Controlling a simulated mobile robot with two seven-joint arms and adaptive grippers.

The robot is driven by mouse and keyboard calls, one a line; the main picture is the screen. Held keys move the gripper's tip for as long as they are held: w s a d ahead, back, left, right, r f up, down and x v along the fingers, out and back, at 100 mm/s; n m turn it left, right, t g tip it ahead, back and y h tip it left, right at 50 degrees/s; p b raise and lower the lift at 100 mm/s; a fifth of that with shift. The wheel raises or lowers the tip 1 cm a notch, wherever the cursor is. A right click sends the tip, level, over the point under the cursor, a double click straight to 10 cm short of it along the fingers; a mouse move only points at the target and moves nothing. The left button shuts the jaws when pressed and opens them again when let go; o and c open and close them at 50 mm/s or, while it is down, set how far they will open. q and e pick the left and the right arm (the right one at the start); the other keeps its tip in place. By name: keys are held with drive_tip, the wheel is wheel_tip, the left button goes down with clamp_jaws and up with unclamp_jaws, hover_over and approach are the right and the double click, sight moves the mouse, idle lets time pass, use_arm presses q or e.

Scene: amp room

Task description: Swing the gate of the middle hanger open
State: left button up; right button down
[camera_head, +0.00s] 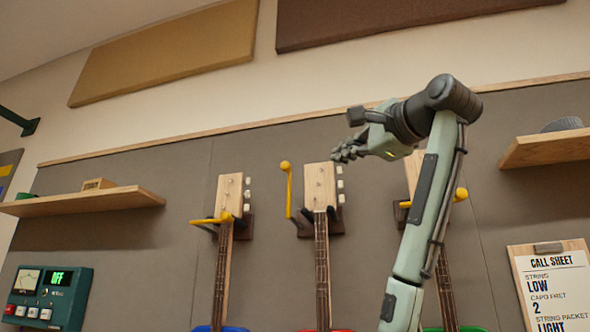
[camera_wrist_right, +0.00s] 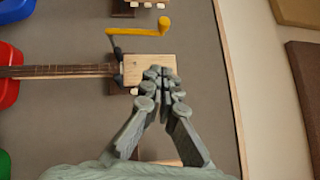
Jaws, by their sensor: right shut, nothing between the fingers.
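The middle hanger (camera_head: 334,226) holds a guitar with a pale wooden headstock (camera_head: 319,187). Its yellow gate (camera_head: 289,192) stands upright to the left of the headstock, ball end up, clear of the neck. In the right wrist view the same gate (camera_wrist_right: 138,30) lies beside the headstock (camera_wrist_right: 140,68). My right gripper (camera_head: 342,153) is shut and empty near the headstock's upper right; in the right wrist view its fingertips (camera_wrist_right: 163,76) overlap the headstock's top end. I cannot tell whether they touch it. My left gripper is out of view.
The left hanger's yellow gate (camera_head: 210,220) lies across its guitar neck. The right hanger's gate ball (camera_head: 461,194) shows beside my right arm, which hides part of that guitar. Shelves (camera_head: 85,201) (camera_head: 548,149) stick out at both sides. A call sheet (camera_head: 553,288) is at lower right.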

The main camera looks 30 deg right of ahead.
use_arm(q)
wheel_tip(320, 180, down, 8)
drive_tip(key=p, duration=0.3)
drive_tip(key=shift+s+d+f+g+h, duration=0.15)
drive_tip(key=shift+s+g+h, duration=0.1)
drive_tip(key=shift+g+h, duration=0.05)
use_arm(e)
drive_tip(key=w+a+r, duration=0.1)
drive_tip(key=w+r, duration=0.1)
drive_tip(key=w, duration=0.9)
drive_tip(key=shift+w+a, duration=0.35)
drive_tip(key=shift+a, duration=0.05)
